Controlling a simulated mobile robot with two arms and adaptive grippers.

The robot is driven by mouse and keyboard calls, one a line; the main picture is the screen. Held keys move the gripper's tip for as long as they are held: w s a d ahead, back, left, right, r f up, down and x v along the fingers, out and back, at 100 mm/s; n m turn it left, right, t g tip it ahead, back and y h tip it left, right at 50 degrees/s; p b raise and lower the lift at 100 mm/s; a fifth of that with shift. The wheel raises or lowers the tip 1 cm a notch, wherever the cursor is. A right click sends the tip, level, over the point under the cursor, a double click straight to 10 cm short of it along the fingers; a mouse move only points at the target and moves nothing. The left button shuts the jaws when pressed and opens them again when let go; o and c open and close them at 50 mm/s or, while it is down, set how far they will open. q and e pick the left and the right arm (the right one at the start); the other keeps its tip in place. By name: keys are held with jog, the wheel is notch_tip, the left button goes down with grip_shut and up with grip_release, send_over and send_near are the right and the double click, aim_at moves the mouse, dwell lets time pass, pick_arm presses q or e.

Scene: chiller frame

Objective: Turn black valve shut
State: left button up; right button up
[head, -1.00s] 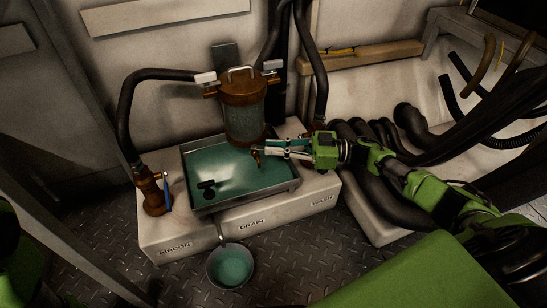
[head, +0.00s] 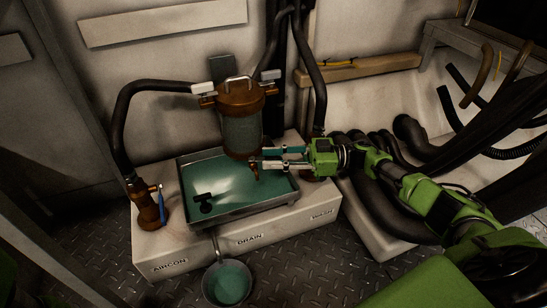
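The black valve (head: 203,201) is a small black T-shaped handle in the left front part of the metal tray (head: 247,213). The tray holds green liquid. My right gripper (head: 262,157) reaches in from the right over the back right of the tray. Its two fingers are apart, with a gap between them. The fingertips are close to a small brown fitting (head: 256,172) below the strainer; I cannot tell if they touch it. The gripper is well to the right of the black valve. My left gripper is not in view.
A brown-lidded strainer (head: 241,125) stands behind the tray. A brown valve with a blue handle (head: 149,203) stands left, on a hose. A round pan (head: 228,283) of green liquid sits on the floor in front. Black hoses (head: 378,190) crowd the right side.

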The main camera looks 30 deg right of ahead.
jog(key=v, duration=1.2)
